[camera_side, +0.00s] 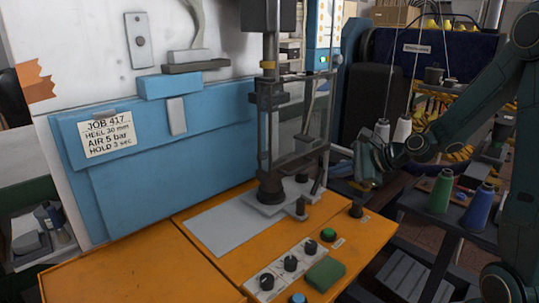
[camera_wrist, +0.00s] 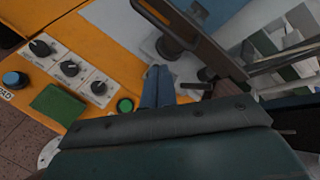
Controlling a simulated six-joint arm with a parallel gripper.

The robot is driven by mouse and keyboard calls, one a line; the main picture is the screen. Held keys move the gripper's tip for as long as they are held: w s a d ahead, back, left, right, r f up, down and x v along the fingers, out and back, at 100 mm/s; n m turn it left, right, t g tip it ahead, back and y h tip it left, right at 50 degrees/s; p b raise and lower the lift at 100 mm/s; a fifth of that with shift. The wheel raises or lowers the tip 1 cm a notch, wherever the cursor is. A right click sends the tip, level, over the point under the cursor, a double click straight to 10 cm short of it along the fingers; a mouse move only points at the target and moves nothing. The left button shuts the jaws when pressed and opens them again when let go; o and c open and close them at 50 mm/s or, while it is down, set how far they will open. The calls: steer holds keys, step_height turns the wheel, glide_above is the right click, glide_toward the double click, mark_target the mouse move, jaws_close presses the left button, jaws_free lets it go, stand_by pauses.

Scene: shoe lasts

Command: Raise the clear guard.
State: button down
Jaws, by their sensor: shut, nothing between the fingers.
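The clear guard (camera_side: 296,143) is a see-through panel in a grey-brown frame, standing in front of the press column. Its lower rail (camera_side: 300,158) is low, a little above the press base. In the wrist view the guard's brown rail (camera_wrist: 190,32) runs diagonally across the top, beyond my fingers. My gripper (camera_side: 338,170) is at the right of the guard, close to its lower right corner; I cannot tell whether it touches. In the wrist view my gripper's blue fingers (camera_wrist: 158,70) are together, with nothing between them. The guard's clear pane is hard to make out.
The orange bench (camera_side: 130,270) carries black knobs (camera_side: 290,262), a green button (camera_side: 328,234) and a green pad (camera_side: 325,273). The press ram (camera_side: 270,120) stands behind the guard. Green (camera_side: 440,190) and blue (camera_side: 479,204) thread cones stand on a dark shelf at right.

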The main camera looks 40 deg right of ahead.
mark_target(327, 94)
steer(key=d+f+m+t+h, duration=0.2)
steer(key=d+f+m, duration=0.1)
steer(key=d+m, duration=0.7)
steer(key=shift+w+m+t+h, duration=0.4)
steer(key=shift+w+m, duration=0.05)
steer(key=shift+m, duration=0.05)
steer(key=w, duration=0.9)
steer(key=shift+w+r, duration=0.15)
steer(key=shift+r, duration=0.2)
steer(key=shift+r, duration=0.1)
step_height(327, 94, up, 19)
steer(key=shift+r, duration=0.1)
stand_by(0.5)
steer(key=shift+f, duration=0.25)
